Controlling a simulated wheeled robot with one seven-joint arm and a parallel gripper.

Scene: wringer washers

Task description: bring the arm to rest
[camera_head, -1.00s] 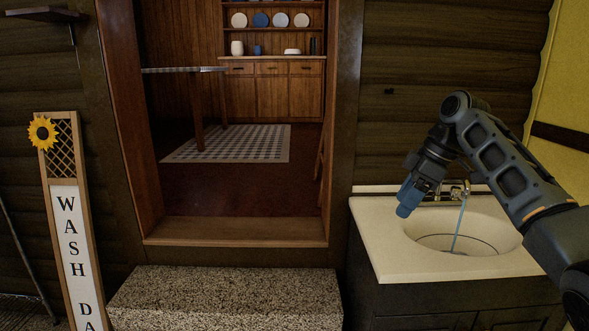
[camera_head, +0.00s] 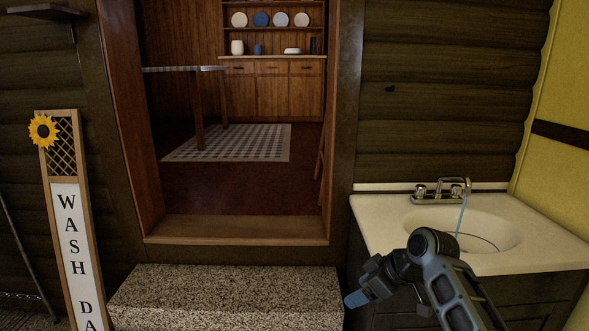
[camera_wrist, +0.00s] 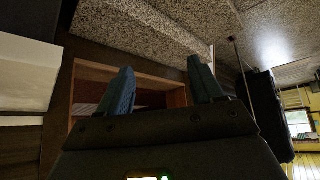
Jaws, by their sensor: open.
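My gripper (camera_head: 354,299) is low in front of the sink cabinet, near the right end of the speckled step, in the head view. My arm (camera_head: 447,285) reaches in from the bottom right, folded, with its elbow in front of the sink's front edge. In the wrist view the two blue fingers of my gripper (camera_wrist: 162,88) stand apart with nothing between them. The jaws are open and empty.
A white sink (camera_head: 380,222) with a running faucet (camera_head: 440,190) is on the right. A speckled step (camera_head: 225,292) lies below the doorway (camera_head: 237,229). A sunflower sign (camera_head: 72,235) stands at left. The doorway is clear.

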